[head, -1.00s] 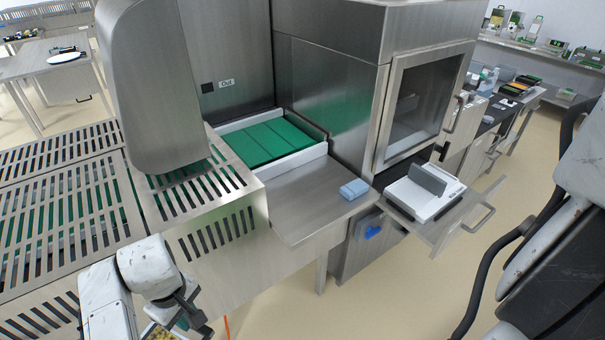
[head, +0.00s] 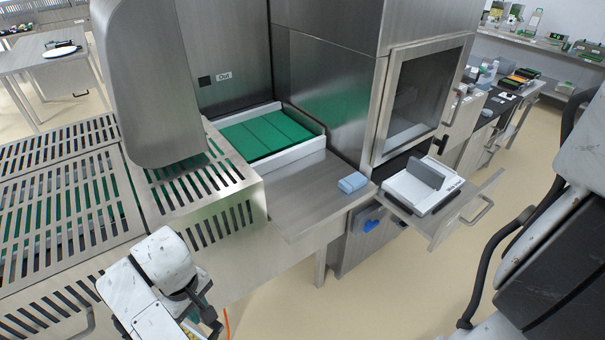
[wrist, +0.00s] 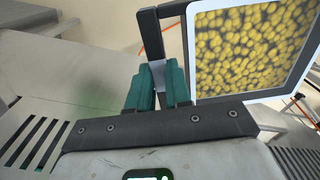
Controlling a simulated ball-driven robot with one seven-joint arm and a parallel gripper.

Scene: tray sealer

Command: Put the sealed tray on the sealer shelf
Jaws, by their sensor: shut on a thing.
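The tray (wrist: 255,50) shows in the wrist view, with a white rim around many yellow pieces under its top. A black frame edge (wrist: 151,35) beside it passes between the green fingers of my gripper (wrist: 155,88), which are shut on it. The tray looks tilted and is off the surfaces. In the head view my gripper (head: 208,318) is at the bottom edge, and the tray is almost wholly out of frame. A pull-out shelf (head: 452,222) at the right, under a glass-fronted steel cabinet, bears a white sealer-like device (head: 424,188) with a grey bar.
A steel counter (head: 300,200) with a blue block (head: 352,182) on its right end lies between my gripper and the pull-out shelf. A slotted steel table (head: 60,210) is at the left. A green-bottomed bay (head: 262,138) is behind the counter. Open floor lies in front.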

